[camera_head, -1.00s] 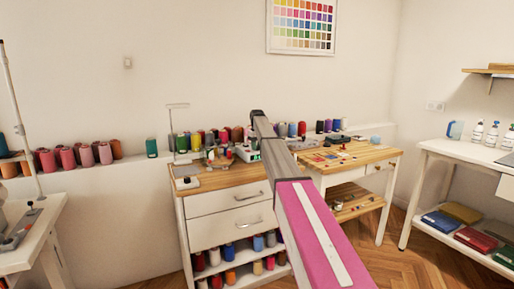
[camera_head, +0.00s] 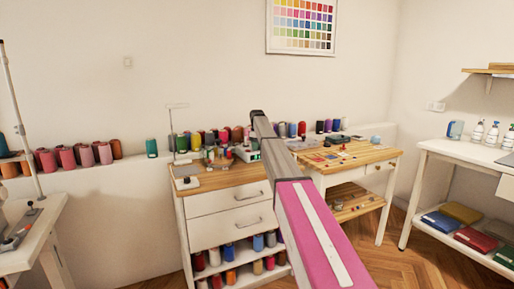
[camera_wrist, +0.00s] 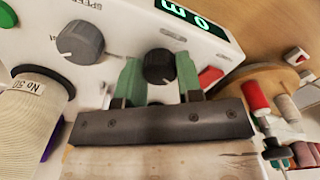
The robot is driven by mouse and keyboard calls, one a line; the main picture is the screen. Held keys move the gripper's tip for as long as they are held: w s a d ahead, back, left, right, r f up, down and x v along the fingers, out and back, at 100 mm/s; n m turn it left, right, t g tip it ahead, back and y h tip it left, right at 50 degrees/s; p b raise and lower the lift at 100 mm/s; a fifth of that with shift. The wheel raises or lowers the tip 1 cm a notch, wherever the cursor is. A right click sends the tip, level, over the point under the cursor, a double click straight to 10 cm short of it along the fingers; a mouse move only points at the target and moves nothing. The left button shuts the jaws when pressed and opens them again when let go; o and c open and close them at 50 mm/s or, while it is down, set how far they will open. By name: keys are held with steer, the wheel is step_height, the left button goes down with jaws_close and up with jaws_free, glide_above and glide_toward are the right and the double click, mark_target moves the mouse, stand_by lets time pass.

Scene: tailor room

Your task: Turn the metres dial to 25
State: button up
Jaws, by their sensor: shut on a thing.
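The black dial (camera_wrist: 159,66) sits on the face of a white machine (camera_wrist: 120,22) in the wrist view. My gripper (camera_wrist: 159,78) has its two green fingers on either side of this dial and is shut on it. The dial's label is not visible. A green lit display (camera_wrist: 192,14) at the top edge is partly cut off; a 0 shows, but I cannot read the full number surely. In the head view, the machine (camera_head: 246,153) stands on the wooden-topped drawer cabinet (camera_head: 225,178), partly behind my arm, which hides the gripper.
A larger grey knob (camera_wrist: 81,43), marked with SPEED lettering, is left of the dial. A red switch (camera_wrist: 211,76) is just right of my fingers. A thread cone (camera_wrist: 38,105) stands close at left. Small spools (camera_wrist: 256,97) on a round wooden stand are at right.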

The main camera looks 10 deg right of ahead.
steer(key=o, duration=0.9)
step_height(320, 180, up, 11)
steer(key=shift+f, duration=0.1)
stand_by(0.3)
